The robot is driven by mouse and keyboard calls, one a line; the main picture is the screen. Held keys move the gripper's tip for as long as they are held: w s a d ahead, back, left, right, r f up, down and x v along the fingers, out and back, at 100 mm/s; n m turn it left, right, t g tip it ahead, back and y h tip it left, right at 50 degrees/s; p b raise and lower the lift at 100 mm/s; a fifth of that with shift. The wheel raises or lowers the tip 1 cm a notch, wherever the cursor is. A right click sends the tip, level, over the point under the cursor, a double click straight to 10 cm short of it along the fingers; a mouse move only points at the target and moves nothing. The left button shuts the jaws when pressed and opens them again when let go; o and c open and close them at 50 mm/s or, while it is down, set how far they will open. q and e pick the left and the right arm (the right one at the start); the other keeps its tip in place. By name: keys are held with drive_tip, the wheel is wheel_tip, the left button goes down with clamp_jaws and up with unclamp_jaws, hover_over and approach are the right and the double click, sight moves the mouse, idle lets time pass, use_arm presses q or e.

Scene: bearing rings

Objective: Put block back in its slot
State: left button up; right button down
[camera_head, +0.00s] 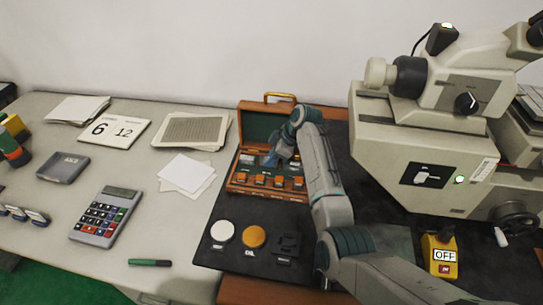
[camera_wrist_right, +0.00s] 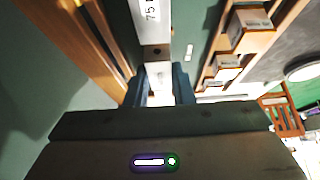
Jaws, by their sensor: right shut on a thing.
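An open wooden case (camera_head: 238,187) with a green-lined lid (camera_head: 262,125) stands on the dark mat. My right gripper (camera_head: 270,160) is down inside the case, behind the front row of small wooden pieces. In the right wrist view my right gripper (camera_wrist_right: 160,88) is shut on a pale metal block (camera_wrist_right: 158,72). A light strip marked "75" (camera_wrist_right: 150,14) lies in line beyond the fingers; I cannot tell whether it is part of the block. The block's lower end and its seating in a slot are hidden. My left gripper is not in view.
A microscope-like machine (camera_head: 425,160) stands close to the right of my arm. A white disc (camera_head: 222,231), an orange disc (camera_head: 254,236) and a black item (camera_head: 288,246) lie in front of the case. Papers (camera_head: 187,173) and a calculator (camera_head: 105,216) lie to the left.

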drive_tip(key=shift+p, duration=0.3)
idle(0.5)
drive_tip(key=shift+f, duration=0.3)
idle(0.8)
drive_tip(key=c, duration=1.2)
unclamp_jaws()
drive_tip(key=shift+o, duration=0.2)
wheel_tip(320, 180, up, 9)
drive_tip(key=p, duration=0.7)
drive_tip(key=shift+f+p, duration=0.15)
drive_tip(key=shift+p, duration=0.15)
drive_tip(key=shift+f, duration=0.1)
